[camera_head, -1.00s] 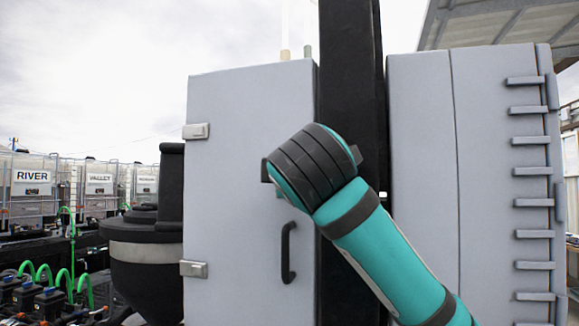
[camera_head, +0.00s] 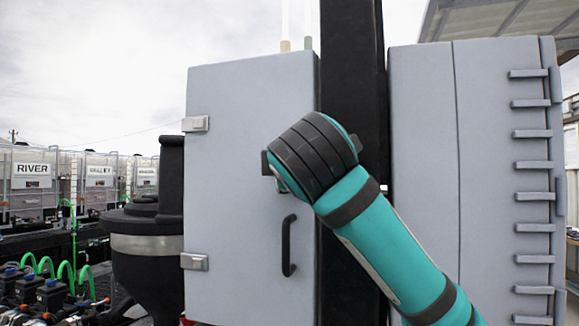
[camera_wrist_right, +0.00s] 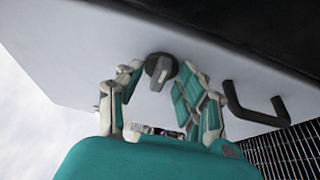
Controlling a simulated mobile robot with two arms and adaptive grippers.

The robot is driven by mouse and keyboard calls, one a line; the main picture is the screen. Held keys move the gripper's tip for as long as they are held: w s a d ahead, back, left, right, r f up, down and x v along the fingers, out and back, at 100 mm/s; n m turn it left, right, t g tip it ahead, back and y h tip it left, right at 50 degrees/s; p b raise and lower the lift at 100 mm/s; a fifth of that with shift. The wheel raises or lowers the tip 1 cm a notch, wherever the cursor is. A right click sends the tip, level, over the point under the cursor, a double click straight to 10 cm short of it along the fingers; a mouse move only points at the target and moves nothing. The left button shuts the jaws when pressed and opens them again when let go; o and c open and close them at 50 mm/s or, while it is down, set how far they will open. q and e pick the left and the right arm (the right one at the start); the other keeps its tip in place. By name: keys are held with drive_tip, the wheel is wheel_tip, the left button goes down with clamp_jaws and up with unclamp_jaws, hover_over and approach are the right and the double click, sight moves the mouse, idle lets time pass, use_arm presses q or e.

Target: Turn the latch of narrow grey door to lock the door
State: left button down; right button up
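The narrow grey door (camera_head: 235,200) stands closed at the left of the head view, with two hinges on its left edge and a black handle (camera_head: 289,245) low on its right side. Its latch (camera_wrist_right: 160,68), a round dark knob with a grey grip, shows in the right wrist view; my right arm hides it in the head view. My right gripper (camera_wrist_right: 162,72) is open, its two fingers on either side of the latch, near it. I cannot tell if either finger touches it. My left gripper is not in view.
A dark post (camera_head: 349,60) stands right of the door, then a wider grey cabinet (camera_head: 420,130). The handle (camera_wrist_right: 255,105) is close to my right gripper's fingers in the wrist view. A black tank (camera_head: 150,265) stands left of the door.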

drive_tip(key=s, duration=1.2)
drive_tip(key=shift+d, duration=0.45)
